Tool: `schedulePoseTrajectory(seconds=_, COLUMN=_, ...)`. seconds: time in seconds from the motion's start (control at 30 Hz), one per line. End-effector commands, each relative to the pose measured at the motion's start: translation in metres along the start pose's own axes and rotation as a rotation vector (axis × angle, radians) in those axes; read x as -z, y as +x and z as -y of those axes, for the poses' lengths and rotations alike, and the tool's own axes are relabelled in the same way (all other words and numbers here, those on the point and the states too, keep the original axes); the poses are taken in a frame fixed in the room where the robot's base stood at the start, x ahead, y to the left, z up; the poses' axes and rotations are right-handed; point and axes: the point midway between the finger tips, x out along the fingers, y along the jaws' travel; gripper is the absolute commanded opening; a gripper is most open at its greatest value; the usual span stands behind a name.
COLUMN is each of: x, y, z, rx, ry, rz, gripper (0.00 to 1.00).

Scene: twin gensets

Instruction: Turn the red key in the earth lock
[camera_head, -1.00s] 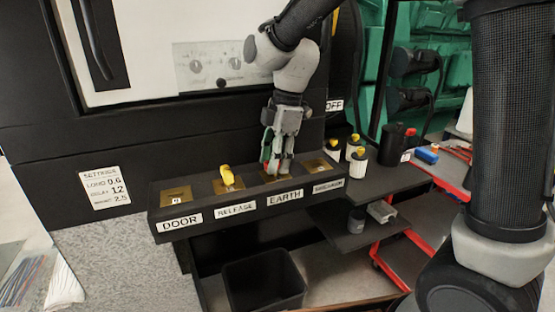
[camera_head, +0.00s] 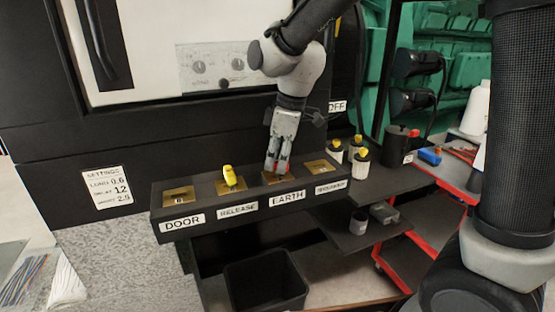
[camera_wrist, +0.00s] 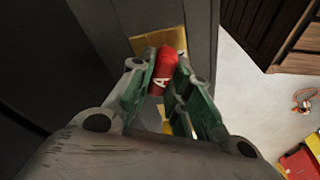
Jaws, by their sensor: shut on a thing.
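The red key (camera_wrist: 164,72) is between the fingers of my gripper (camera_wrist: 165,85) in the wrist view, with a white letter "A" on its side. My gripper is shut on it. In the head view my gripper (camera_head: 277,163) points down at the earth lock, whose brass plate (camera_head: 291,180) shows beside the fingers above the EARTH label (camera_head: 286,198). The red key (camera_head: 283,163) shows only as a small red patch there. The fingers hide the keyhole, so I cannot tell how far the key is turned.
A yellow key (camera_head: 231,177) stands in the RELEASE lock to the left. The DOOR lock plate (camera_head: 180,196) has no key standing in it. Several white, yellow-topped objects (camera_head: 361,158) stand on the shelf at right. A black bin (camera_head: 266,284) is below.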

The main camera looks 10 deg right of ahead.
Motion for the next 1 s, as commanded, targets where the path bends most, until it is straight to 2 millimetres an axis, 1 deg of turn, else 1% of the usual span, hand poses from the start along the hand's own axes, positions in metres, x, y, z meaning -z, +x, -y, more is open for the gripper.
schedulePoseTrajectory(seconds=0.2, x=0.0004, y=0.0001, z=0.0007, rx=-0.066, ry=0.320, rz=0.000, gripper=0.00)
schedulePoseTrajectory(seconds=0.63, x=0.0007, y=0.0002, z=0.0006, rx=-0.188, ry=0.921, rz=0.001, gripper=0.00)
schedulePoseTrajectory(seconds=0.7, x=0.0006, y=0.0001, z=0.0003, rx=-0.202, ry=0.989, rz=0.000, gripper=0.00)
schedulePoseTrajectory(seconds=0.8, x=0.0003, y=0.0000, z=0.0001, rx=-0.211, ry=1.042, rz=0.000, gripper=0.00)
schedulePoseTrajectory(seconds=1.0, x=0.0001, y=0.0000, z=0.0000, rx=-0.213, ry=1.051, rz=0.000, gripper=0.00)
